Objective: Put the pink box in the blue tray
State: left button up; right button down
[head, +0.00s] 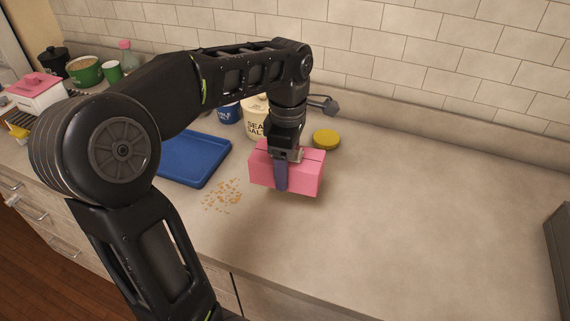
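The pink box (308,177) is over the middle of the counter, to the right of the blue tray. A shadow lies under it, and it looks a little above the counter. My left gripper (281,170) reaches down onto the box from above and is shut on it. One finger lies against the near face; the other finger is hidden behind the box. The blue tray (196,160) lies flat on the counter, and its visible part is empty. My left arm hides its left side. My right gripper is not in view.
Crumbs (222,195) lie between tray and box. Behind the box stand a cream sea salt canister (254,122), a blue canister (229,113) and a yellow lid-like disc (326,139). Green containers and a pink-topped white box (37,93) stand far left.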

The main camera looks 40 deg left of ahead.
aim_at(182, 165)
jog(key=k+j, duration=0.1)
jog(key=j, duration=0.7)
jog(key=k+j, duration=0.15)
jog(key=j, duration=0.25)
jog(key=k+j, duration=0.1)
jog(key=j, duration=0.3)
